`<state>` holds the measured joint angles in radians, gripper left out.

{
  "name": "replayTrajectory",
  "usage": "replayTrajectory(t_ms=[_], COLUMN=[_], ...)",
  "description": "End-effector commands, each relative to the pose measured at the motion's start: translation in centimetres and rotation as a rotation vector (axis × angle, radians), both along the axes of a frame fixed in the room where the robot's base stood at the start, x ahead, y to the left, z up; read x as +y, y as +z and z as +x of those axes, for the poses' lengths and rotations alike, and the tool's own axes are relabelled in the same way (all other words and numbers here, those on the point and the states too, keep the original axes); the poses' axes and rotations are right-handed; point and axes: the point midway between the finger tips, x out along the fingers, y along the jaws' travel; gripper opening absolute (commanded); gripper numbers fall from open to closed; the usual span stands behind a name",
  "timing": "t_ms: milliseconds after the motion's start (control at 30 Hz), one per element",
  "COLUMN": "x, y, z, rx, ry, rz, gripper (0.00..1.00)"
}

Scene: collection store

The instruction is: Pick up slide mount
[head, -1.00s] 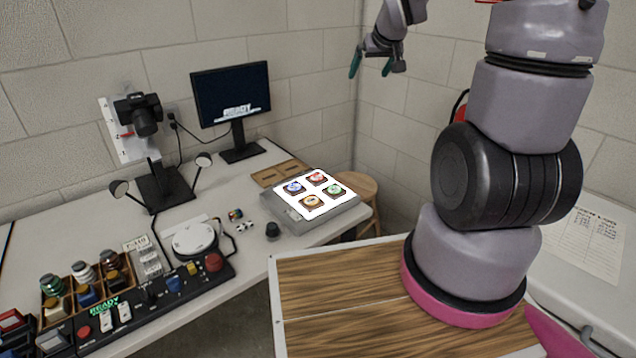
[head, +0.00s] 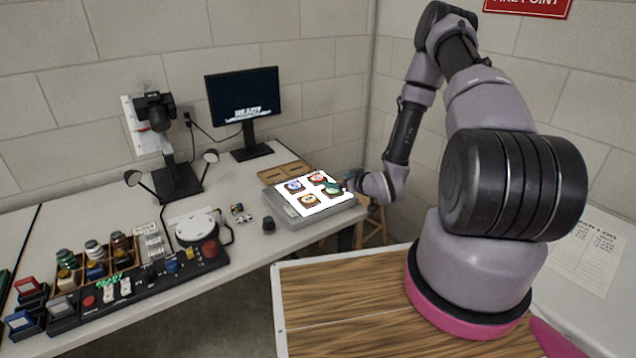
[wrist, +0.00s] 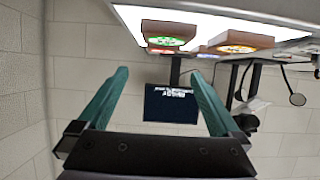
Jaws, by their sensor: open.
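Several slide mounts lie on a lit light box (head: 292,213): a blue-centred one (head: 294,186), a red-centred one (head: 317,178), a yellow-centred one (head: 308,201) and a green-centred one (head: 332,191). My gripper (head: 334,185) is at the right edge of the light box, close to the green-centred mount and partly overlapping it. In the wrist view my teal fingers (wrist: 160,75) are spread with nothing between them. That view is upside down; the green-centred mount (wrist: 166,42) and yellow-centred mount (wrist: 238,42) show beyond the fingertips.
A monitor (head: 242,95) stands behind the light box, with a brown tray (head: 283,171) beside it. A camera stand (head: 175,182), a round white device (head: 194,226) and a control panel (head: 150,280) fill the left of the desk. A stool (head: 372,230) is below my gripper.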

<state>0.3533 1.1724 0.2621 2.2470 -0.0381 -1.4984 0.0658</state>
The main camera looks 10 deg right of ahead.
Motion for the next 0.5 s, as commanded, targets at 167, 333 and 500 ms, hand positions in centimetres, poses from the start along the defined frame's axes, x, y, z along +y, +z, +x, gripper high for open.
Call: replayTrajectory(t_ms=[167, 333, 500], x=[0.8, 1.8, 2.3], y=[-1.0, -2.1, -2.6], z=[0.6, 3.0, 4.4], rx=[-0.016, -0.016, -0.015], ry=[0.007, 0.008, 0.006], rz=[0.01, 0.008, 0.009], gripper=[1.0, 1.0, 1.0])
